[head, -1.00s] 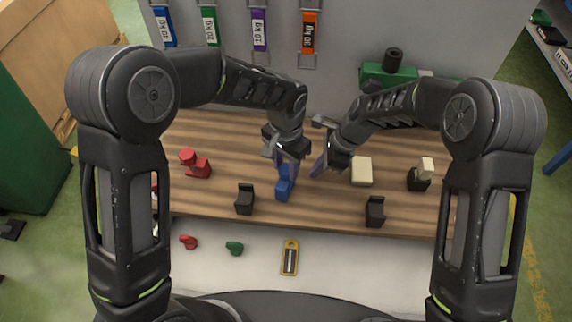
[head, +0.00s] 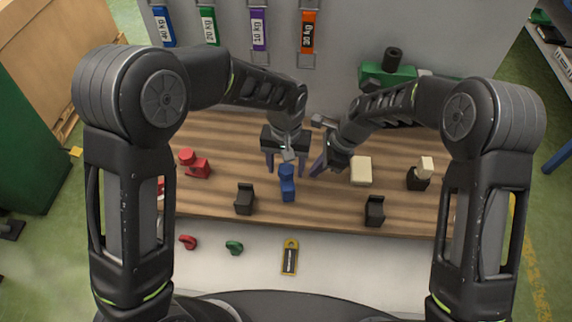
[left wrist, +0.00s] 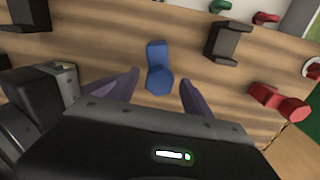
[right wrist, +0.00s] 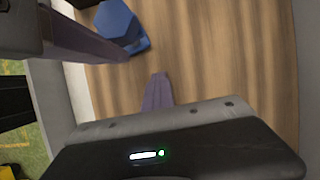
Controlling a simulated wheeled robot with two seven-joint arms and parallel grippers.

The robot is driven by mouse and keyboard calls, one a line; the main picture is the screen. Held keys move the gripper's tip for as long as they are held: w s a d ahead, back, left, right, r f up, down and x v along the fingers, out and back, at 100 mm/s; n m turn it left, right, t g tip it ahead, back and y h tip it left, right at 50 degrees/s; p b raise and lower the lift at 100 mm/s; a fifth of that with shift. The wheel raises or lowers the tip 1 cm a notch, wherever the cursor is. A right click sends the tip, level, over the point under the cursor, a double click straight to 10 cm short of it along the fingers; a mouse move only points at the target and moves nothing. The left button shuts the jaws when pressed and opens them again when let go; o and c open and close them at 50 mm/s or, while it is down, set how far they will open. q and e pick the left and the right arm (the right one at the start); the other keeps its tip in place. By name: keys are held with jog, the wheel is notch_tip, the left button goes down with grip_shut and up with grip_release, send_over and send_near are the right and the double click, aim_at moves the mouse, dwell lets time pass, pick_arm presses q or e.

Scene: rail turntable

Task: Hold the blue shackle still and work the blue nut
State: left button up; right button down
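The blue shackle (head: 288,191) lies on the wooden bench top, with the hexagonal blue nut (head: 287,171) at its far end. In the left wrist view the nut (left wrist: 159,80) lies between the spread fingers of my left gripper (head: 286,162), with a gap on each side. That gripper is open and empty just behind the nut. My right gripper (head: 318,147) is open to the right of the shackle. In the right wrist view the nut (right wrist: 117,22) and part of the shackle (right wrist: 139,46) show beyond its fingers, apart from them.
A red shackle (head: 196,164) lies left. Black blocks (head: 244,200) (head: 375,212) stand near the front edge. A cream block (head: 361,171) and a black block with a cream top (head: 418,181) are right. A green device (head: 388,75) stands behind.

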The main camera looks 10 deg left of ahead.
aim_at(285, 168)
pick_arm(q)
jog(key=shift+o, duration=0.6)
jog(key=shift+r, duration=2.05)
jog(key=m, duration=0.5)
jog(key=shift+a, duration=0.1)
jog(key=shift+m, duration=0.5)
jog(key=m, duration=0.6)
jog(key=shift+w, duration=0.1)
